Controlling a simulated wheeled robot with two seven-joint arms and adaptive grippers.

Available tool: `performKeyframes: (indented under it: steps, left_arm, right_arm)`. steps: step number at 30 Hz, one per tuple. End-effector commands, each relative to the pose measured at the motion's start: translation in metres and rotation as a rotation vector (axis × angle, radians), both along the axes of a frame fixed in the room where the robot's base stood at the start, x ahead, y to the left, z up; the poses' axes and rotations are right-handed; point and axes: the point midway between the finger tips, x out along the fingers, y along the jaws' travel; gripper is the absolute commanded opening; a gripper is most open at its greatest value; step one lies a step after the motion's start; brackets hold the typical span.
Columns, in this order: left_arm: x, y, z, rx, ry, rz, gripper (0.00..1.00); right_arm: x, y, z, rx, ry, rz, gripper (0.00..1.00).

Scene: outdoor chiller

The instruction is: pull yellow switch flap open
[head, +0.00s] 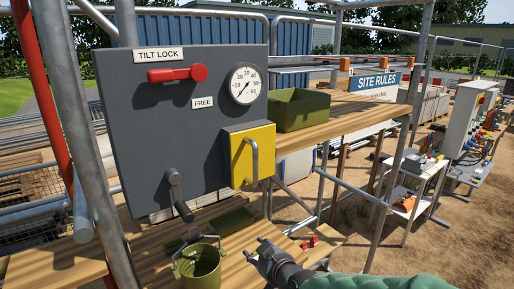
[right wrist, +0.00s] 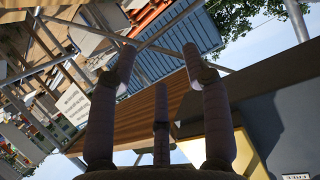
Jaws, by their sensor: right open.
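The yellow switch flap (head: 246,155) is a box-like cover with a grey bar handle (head: 252,160) at the lower right of the grey panel (head: 150,120). It looks shut against the panel. My right gripper (head: 266,250) is below the flap and apart from it, over the lower wooden shelf. In the right wrist view its fingers (right wrist: 160,72) are spread with nothing between them. Part of the yellow flap (right wrist: 250,150) shows there behind the right finger. My left gripper is not in view.
The panel carries a red tilt lock lever (head: 178,74), a gauge (head: 244,85) and a dark crank (head: 178,195). A green bin (head: 302,110) sits on the upper shelf. A green bucket (head: 199,264) stands left of my gripper. Scaffold poles (head: 70,120) frame the panel.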

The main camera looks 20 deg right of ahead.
Motion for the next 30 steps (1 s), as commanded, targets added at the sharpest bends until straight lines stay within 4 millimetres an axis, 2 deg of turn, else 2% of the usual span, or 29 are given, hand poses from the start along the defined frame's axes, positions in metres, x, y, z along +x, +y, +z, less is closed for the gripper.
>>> performKeyframes:
  steps: [1,3,6,9,12,15,20,30]
  left_arm:
    - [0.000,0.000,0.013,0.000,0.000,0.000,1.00]
    - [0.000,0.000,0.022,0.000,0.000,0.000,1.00]
    - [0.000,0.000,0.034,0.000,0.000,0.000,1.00]
    - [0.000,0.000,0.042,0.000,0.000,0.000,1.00]
    - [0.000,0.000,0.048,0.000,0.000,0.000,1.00]
    - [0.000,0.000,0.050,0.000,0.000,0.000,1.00]
    - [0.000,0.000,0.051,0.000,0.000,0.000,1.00]
    - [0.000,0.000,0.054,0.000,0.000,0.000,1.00]
  right_arm:
    - [-0.002,-0.003,0.046,-0.005,-0.066,-0.003,0.49]
    - [-0.007,-0.008,0.094,-0.015,-0.145,-0.006,0.49]
    - [-0.018,-0.014,0.155,-0.024,-0.246,-0.011,0.49]
    - [-0.030,-0.020,0.203,-0.030,-0.328,-0.019,0.49]
    - [-0.040,-0.025,0.235,-0.036,-0.384,-0.024,0.49]
    - [-0.046,-0.027,0.252,-0.038,-0.417,-0.027,0.49]
    - [-0.043,-0.028,0.259,-0.040,-0.429,-0.029,0.49]
    - [0.004,-0.020,0.258,-0.039,-0.428,-0.029,0.49]
